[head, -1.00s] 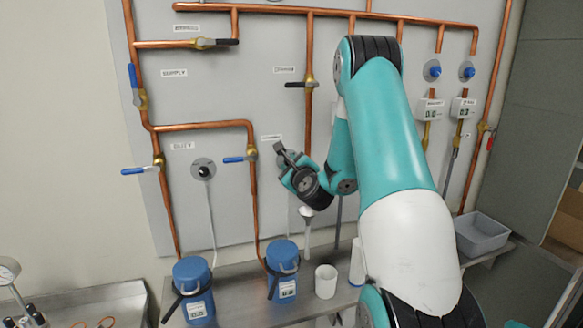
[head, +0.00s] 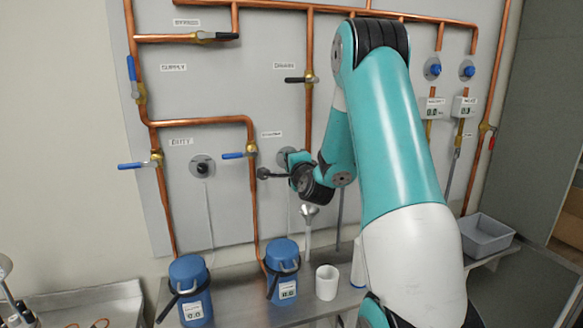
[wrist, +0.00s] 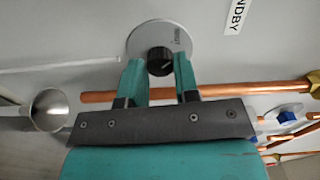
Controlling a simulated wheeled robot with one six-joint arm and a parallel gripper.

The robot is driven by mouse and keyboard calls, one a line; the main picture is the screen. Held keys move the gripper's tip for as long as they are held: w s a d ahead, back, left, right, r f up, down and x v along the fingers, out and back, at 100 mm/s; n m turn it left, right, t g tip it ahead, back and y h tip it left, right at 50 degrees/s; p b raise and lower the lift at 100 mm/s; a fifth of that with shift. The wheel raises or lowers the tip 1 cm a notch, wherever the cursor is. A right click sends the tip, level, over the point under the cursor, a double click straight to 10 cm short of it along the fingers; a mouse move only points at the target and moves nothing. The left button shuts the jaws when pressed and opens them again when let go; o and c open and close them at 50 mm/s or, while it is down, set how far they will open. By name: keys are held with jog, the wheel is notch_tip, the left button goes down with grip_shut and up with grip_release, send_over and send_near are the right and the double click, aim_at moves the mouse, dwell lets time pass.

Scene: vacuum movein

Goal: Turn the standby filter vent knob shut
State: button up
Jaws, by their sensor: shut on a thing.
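The standby filter vent knob (wrist: 160,61) is a small black knob on a round grey plate (wrist: 146,36), beside the STANDBY label (wrist: 236,14) in the wrist view. My gripper (wrist: 159,74) has one teal finger on each side of the knob and is shut on it. The marks on the plate are too small to read. In the head view my gripper (head: 288,160) is against the panel below the standby label (head: 271,134), and it hides the knob. The duty filter vent knob (head: 203,169), black on a round grey plate, is to the left.
A copper pipe (wrist: 110,96) runs close by my fingers. A metal funnel (wrist: 48,109) is near my gripper; it also shows below it in the head view (head: 308,211). A blue-handled valve (head: 240,155) is just left. Blue flasks (head: 283,258) and a white cup (head: 326,283) stand on the shelf below.

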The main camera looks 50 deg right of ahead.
jog(key=shift+a+f+n+b, duration=0.1)
jog(key=shift+n+b, duration=0.2)
jog(key=shift+n, duration=0.4)
jog(key=o, duration=0.9)
jog(key=shift+o, duration=0.2)
